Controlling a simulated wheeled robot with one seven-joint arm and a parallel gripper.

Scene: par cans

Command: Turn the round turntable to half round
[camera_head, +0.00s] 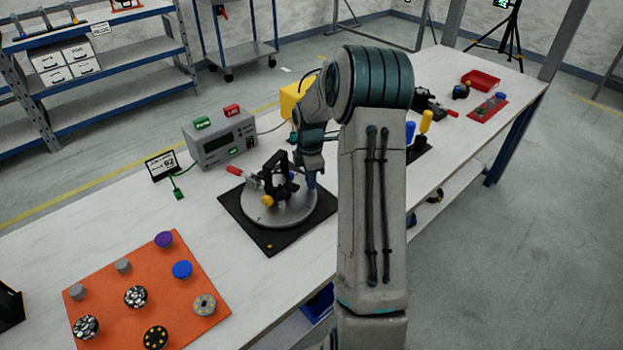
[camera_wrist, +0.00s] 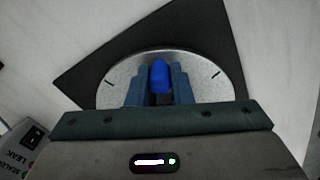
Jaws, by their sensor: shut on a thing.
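The round turntable (camera_head: 286,212) is a grey metal disc on a black square base plate (camera_head: 266,240), in the middle of the bench. It carries a dark clamp fixture (camera_head: 270,182) with a red-tipped handle, and a yellow knob shows near its front edge. My gripper (camera_head: 310,178) is over the right side of the disc, pointing down. In the wrist view, my gripper (camera_wrist: 160,88) is shut on a blue peg (camera_wrist: 160,74) standing on the turntable (camera_wrist: 205,68). Dark tick marks show on the disc. My fingers hide the lower peg.
A grey instrument box (camera_head: 220,138) with green and red labels stands behind the turntable. A small sign (camera_head: 161,165) is to its left. An orange mat (camera_head: 150,290) with several knobs lies at front left. My arm hides part of the bench on the right.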

